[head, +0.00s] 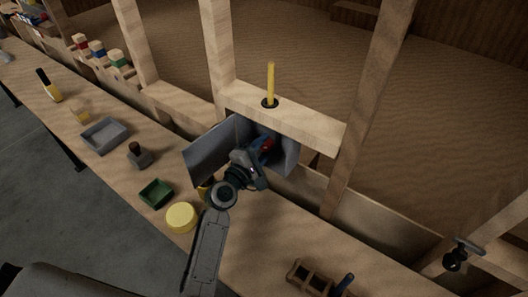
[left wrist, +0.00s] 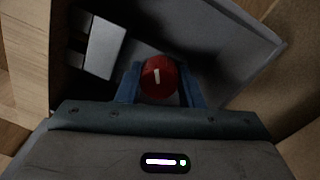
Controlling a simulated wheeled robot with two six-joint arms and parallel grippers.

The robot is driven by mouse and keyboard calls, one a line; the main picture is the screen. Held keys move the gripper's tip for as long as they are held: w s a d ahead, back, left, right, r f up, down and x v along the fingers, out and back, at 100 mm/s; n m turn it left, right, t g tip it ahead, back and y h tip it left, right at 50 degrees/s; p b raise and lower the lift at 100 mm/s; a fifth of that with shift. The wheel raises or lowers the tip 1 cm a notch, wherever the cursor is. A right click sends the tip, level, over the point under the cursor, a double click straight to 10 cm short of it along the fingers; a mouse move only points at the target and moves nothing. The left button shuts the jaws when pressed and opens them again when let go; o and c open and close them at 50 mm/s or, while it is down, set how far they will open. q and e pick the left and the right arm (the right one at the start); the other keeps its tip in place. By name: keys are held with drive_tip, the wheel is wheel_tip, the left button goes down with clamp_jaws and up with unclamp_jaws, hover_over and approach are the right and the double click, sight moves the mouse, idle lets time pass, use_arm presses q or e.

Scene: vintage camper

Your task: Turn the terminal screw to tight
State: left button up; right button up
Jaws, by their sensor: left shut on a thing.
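The terminal screw (left wrist: 158,78) is a round red knob with a short white mark, nearly upright in the left wrist view. My left gripper (left wrist: 160,88) is shut on it, with one blue finger on each side. In the head view, the red knob (head: 267,144) shows at the tip of my left gripper (head: 263,150), inside an open grey box (head: 288,160) fixed under a wooden crosspiece. The arm hides much of the box's inside. My right gripper is not in view.
The box's grey door (head: 212,152) stands open to the left. A yellow cable (head: 270,82) rises from the crosspiece (head: 310,126) above. A pale block (left wrist: 104,47) sits inside the box. The bench holds a grey tray (head: 104,135), green tray (head: 156,192) and yellow round (head: 181,217).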

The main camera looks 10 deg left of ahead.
use_arm(q)
drive_tip(key=m+b, duration=0.2)
drive_tip(key=m, duration=0.1)
drive_tip(key=shift+f, duration=0.2)
drive_tip(key=m+b, duration=0.2)
drive_tip(key=m, duration=0.1)
drive_tip(key=shift+m+b, duration=0.3)
drive_tip(key=shift+m, duration=0.1)
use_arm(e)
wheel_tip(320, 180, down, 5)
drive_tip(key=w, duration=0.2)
use_arm(q)
drive_tip(key=m+b, duration=0.3)
drive_tip(key=m, duration=0.2)
drive_tip(key=shift+r+m+h, duration=0.1)
drive_tip(key=shift+m+h, duration=0.2)
drive_tip(key=shift+m, duration=0.1)
drive_tip(key=shift+r+m+b, duration=0.1)
drive_tip(key=shift+m+b, duration=0.3)
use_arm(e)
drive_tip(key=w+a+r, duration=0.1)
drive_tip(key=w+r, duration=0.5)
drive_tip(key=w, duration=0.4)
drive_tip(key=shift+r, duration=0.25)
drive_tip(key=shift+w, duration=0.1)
use_arm(q)
drive_tip(key=o, duration=1)
drive_tip(key=shift+c, duration=0.2)
